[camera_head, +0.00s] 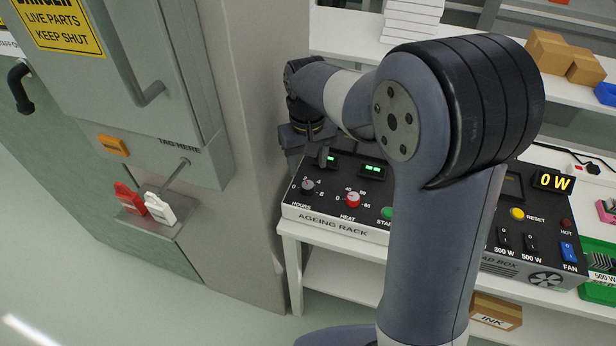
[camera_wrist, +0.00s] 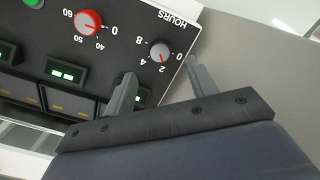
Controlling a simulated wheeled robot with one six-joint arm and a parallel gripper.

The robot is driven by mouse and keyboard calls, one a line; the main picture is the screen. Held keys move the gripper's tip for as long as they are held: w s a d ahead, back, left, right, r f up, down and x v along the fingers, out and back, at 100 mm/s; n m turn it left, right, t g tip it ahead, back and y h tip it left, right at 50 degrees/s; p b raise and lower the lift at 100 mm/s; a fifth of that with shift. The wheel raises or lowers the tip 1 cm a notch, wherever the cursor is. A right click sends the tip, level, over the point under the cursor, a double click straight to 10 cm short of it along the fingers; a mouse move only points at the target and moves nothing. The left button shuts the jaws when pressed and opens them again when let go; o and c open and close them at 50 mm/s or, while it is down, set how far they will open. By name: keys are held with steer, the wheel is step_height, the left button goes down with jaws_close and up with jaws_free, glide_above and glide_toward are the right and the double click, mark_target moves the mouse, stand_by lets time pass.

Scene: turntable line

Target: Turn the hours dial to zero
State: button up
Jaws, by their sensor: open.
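The hours dial is a small grey knob (camera_head: 307,185) at the left end of the ageing rack's black panel (camera_head: 330,215). It also shows in the wrist view (camera_wrist: 160,49), with printed numbers around it and the word HOURS beside it. My gripper (camera_wrist: 160,69) is open and empty. In the wrist view its two fingers stand apart, one on each side of the dial's line, with the dial just beyond the tips. No contact shows. In the head view one dark finger shows behind the dial, and my arm hides part of the panel.
The red heat dial (camera_wrist: 88,23) sits beside the hours dial, with lit green displays (camera_wrist: 68,73) near it. The load box (camera_head: 535,235) is right of my arm.

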mark_target(307, 185)
step_height(307, 185, down, 7)
steer(key=shift+r, duration=0.1)
stand_by(0.3)
steer(key=c, duration=1)
steer(key=shift+n, duration=0.3)
steer(key=n, duration=0.4)
steer(key=shift+n, duration=2.7)
